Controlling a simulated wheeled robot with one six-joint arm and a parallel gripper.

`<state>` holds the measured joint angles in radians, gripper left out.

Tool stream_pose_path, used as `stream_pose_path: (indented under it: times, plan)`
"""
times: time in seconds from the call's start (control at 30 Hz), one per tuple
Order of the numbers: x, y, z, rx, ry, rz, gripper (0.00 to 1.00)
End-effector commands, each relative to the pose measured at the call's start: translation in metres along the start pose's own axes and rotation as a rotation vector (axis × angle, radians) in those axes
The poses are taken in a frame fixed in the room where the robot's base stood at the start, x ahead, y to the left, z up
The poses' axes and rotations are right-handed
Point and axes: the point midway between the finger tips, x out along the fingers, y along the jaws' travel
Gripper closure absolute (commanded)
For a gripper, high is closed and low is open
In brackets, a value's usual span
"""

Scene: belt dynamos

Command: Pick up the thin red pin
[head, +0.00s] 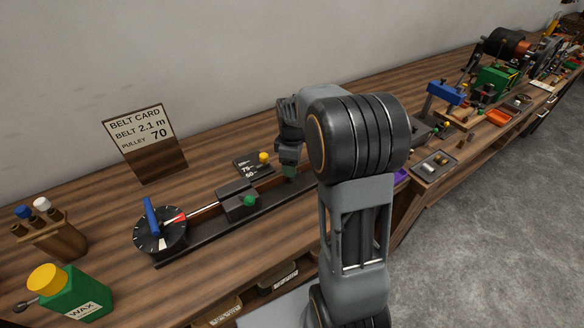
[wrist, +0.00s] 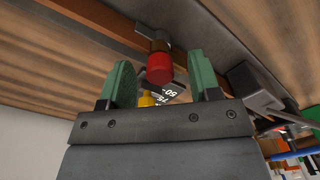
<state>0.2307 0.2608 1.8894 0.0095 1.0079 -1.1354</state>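A red cylinder with a brownish collar (wrist: 160,68), which looks like the red pin, stands at the dark rail (wrist: 208,22) in the wrist view. My gripper (wrist: 161,72) is open, with one green finger on each side of the red cylinder. Gaps show between it and both fingers. In the head view my gripper (head: 289,172) is low over the right part of the long dark rail (head: 210,242). The pin cannot be made out there; my gripper and arm cover that spot.
A sliding block with a green knob (head: 249,201) sits on the rail, left of my gripper. A small card with a yellow knob (head: 263,157) is just behind. A dial with a blue handle (head: 160,236) is at the rail's left end. Bare wood (head: 225,145) lies behind.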

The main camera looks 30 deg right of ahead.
Motion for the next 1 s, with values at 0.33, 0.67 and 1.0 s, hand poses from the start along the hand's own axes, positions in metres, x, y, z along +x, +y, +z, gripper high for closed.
stream_pose_path:
  times: [0.33,0.67,1.0]
  plan:
    - [-0.0003,0.0000,0.0000,0.000,0.000,0.000,0.76]
    - [-0.0003,0.0000,0.0000,0.000,0.000,0.000,1.00]
    - [-0.0072,0.0003,-0.0002,0.000,0.001,0.002,1.00]
